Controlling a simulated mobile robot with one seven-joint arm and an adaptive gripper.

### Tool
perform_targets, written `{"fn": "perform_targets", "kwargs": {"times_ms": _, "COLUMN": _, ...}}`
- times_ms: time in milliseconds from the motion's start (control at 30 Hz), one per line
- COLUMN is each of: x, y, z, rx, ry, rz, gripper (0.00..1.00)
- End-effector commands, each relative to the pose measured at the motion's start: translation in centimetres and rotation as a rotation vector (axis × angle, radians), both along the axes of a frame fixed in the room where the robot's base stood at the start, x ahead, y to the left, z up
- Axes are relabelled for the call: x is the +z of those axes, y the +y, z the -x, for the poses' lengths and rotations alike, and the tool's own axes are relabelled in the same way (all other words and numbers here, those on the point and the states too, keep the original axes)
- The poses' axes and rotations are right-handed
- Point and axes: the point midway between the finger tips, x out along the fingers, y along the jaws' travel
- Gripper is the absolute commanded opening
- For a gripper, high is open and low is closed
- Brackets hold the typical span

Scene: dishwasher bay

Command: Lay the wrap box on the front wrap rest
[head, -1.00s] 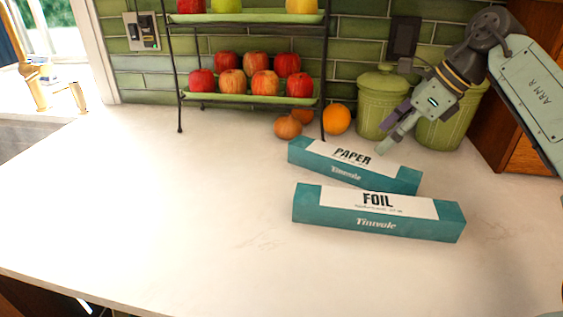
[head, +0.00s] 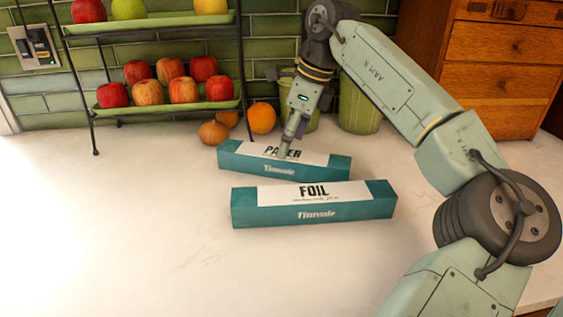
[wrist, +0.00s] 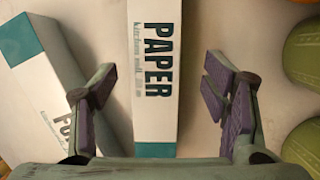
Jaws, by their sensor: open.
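A long teal and white box marked PAPER (head: 240,163) lies on the counter; it also shows in the wrist view (wrist: 154,120). A similar box marked FOIL (head: 312,208) lies in front of it, and part of it shows at the left in the wrist view (wrist: 30,45). My gripper (head: 288,150) is at the PAPER box's top, near its middle. In the wrist view my gripper (wrist: 161,85) is open, with one finger on each side of the PAPER box. I cannot tell if the fingers touch it. No wrap rest can be made out.
A two-tier rack (head: 170,105) of apples stands behind at the left, with an orange (head: 262,117) and an onion (head: 214,132) beside it. Green canisters (head: 360,100) stand behind my arm. Wooden drawers (head: 500,60) are at the right. The counter's left and front are clear.

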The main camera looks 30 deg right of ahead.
Motion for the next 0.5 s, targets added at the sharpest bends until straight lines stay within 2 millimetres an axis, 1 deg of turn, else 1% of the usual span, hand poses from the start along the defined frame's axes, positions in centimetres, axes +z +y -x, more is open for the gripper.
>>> {"fn": "perform_targets", "kwargs": {"times_ms": 133, "x": -2.2, "y": 0.6, "z": 0.3, "rx": 0.002, "ry": 0.002, "rz": -0.002, "gripper": 0.68}}
{"fn": "perform_targets", "kwargs": {"times_ms": 233, "x": -3.4, "y": 1.0, "z": -0.1, "rx": 0.002, "ry": 0.000, "rz": -0.003, "gripper": 0.68}}
{"fn": "perform_targets", "kwargs": {"times_ms": 333, "x": -4.2, "y": 1.1, "z": -0.3, "rx": 0.001, "ry": 0.000, "rz": -0.001, "gripper": 0.68}}
{"fn": "perform_targets", "kwargs": {"times_ms": 500, "x": -4.3, "y": 1.1, "z": -0.3, "rx": 0.001, "ry": -0.002, "rz": -0.001, "gripper": 0.68}}
